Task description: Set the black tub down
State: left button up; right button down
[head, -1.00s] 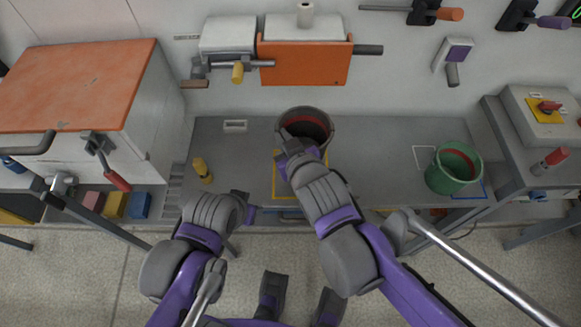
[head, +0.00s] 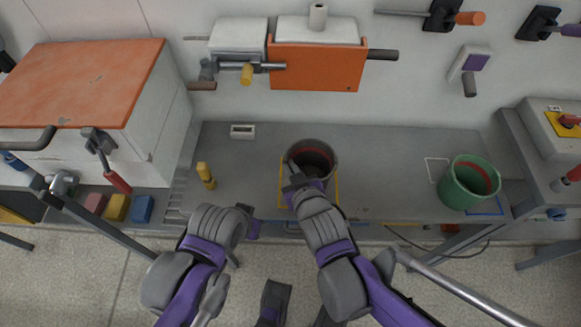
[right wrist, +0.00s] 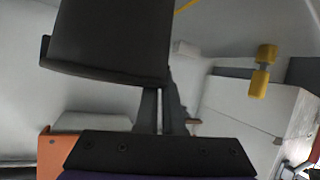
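The black tub (head: 315,155) is over the back part of a yellow outline (head: 338,190) on the grey bench. A dark red band shows inside it. My right gripper (head: 294,176) is at the tub's near left rim, its fingers close together on the wall. In the right wrist view the tub (right wrist: 110,40) fills the upper left, above the right gripper's fingers (right wrist: 160,110). I cannot tell whether the tub's base touches the bench. My left gripper (head: 250,222) is at the bench's front edge, away from the tub; its fingers are not clear.
A green tub (head: 447,188) stands at the bench's right, by white and blue outlines. A yellow-handled object (head: 206,176) and a small white block (head: 242,131) are at the left. An orange-fronted box (head: 316,65) is on the wall behind. The bench between the tubs is clear.

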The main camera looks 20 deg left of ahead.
jog(key=shift+f, duration=0.15)
jog(key=c, duration=1)
grip_release()
jog(key=shift+c, duration=0.2)
jog(key=shift+r, duration=0.3)
jog(key=p+v, duration=0.4)
jog(key=v, duration=0.8)
jog(key=shift+f, duration=0.15)
